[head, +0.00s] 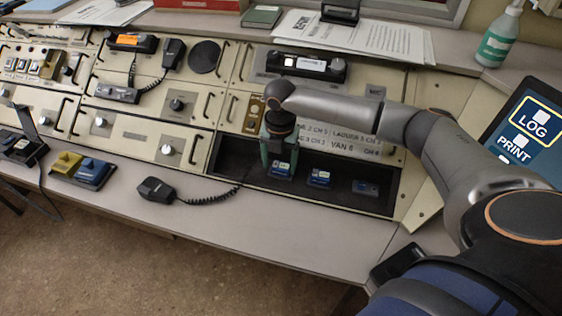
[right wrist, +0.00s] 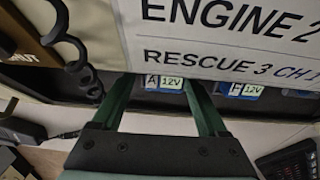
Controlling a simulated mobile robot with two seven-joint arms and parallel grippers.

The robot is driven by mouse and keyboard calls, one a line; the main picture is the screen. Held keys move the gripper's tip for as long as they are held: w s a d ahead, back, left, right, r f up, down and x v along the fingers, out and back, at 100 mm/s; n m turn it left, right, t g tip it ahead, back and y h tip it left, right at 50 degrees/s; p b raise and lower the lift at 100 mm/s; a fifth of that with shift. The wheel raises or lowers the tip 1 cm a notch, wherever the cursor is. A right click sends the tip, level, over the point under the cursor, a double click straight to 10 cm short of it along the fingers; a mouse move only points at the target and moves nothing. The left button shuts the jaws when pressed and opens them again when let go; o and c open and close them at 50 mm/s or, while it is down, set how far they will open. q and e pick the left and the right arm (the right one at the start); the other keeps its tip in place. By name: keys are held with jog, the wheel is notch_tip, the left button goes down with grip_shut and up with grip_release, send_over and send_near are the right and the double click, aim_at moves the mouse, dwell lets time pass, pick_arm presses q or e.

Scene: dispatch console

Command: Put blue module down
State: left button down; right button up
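My right gripper (head: 280,158) reaches down from the right into a dark recessed bay (head: 235,168) in the console. Its green fingers stand apart on either side of a blue module (head: 280,170), whose label reads A 12V in the right wrist view (right wrist: 164,83). A narrow dark gap shows between the left finger and this module, so the right gripper (right wrist: 158,82) looks open around it. The module appears to rest in the bay, though its underside is hidden. A second blue module (head: 320,178), also labelled 12V (right wrist: 240,90), stands to its right. My left gripper is out of view.
A third, darker module (head: 366,188) sits farther right in the bay. A labelled panel (head: 345,139) hangs just above. A black handset (head: 157,189) with a coiled cord lies on the ledge at left.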

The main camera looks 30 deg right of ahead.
aim_at(282, 166)
jog(key=shift+o, duration=0.2)
jog(key=shift+s+d+f, duration=0.2)
jog(key=shift+s+f, duration=0.25)
jog(key=shift+f, duration=0.2)
jog(key=shift+d+r, duration=0.1)
jog(key=shift+r, duration=0.3)
notch_tip(282, 166, up, 8)
jog(key=shift+w+f+p, duration=0.1)
jog(key=shift+w+p, duration=0.05)
jog(key=shift+p, duration=0.3)
notch_tip(282, 166, up, 5)
